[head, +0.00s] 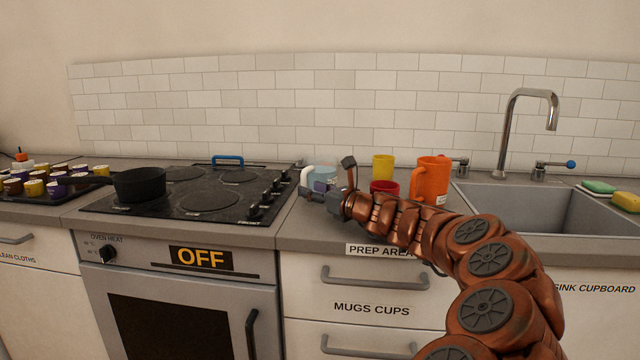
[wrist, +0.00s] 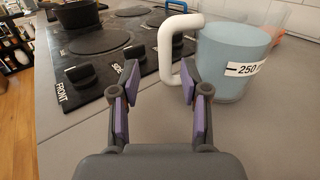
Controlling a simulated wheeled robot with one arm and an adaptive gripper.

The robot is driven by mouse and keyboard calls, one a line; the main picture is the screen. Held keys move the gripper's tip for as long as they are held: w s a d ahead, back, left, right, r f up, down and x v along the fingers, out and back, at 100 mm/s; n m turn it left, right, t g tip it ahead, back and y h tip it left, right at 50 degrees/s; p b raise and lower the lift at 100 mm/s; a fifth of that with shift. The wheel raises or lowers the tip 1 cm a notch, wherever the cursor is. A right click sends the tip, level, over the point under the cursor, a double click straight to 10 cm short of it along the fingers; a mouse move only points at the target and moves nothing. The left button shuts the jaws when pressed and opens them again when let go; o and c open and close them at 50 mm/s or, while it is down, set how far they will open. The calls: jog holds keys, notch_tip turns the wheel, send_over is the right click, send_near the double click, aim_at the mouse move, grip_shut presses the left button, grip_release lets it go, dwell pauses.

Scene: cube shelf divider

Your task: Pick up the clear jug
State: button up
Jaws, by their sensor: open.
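The jug (wrist: 225,55) is see-through pale blue with a white handle and a "250" label, and stands upright on the grey counter. In the head view the jug (head: 325,173) is partly hidden behind my gripper (head: 328,182), its white handle to the left. In the wrist view my gripper (wrist: 160,80) is open and empty, its fingers apart. The white handle (wrist: 165,50) shows just ahead, between and beyond the fingertips. The right fingertip overlaps the handle's lower part in the picture; I cannot tell whether they touch.
The black hob (head: 205,190) is left of the jug, with a dark pan (head: 139,184). A red mug (head: 384,187), a yellow cup (head: 383,167) and an orange mug (head: 431,180) stand to the right, before the sink (head: 530,205).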

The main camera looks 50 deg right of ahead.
aim_at(303, 185)
jog(key=w, duration=0.2)
jog(key=w+b, duration=0.1)
jog(key=w, duration=0.1)
jog(key=shift+d+f, duration=0.15)
jog(key=shift+d, duration=0.25)
jog(key=shift+w+r, duration=0.2)
jog(key=shift+w, duration=0.25)
grip_shut()
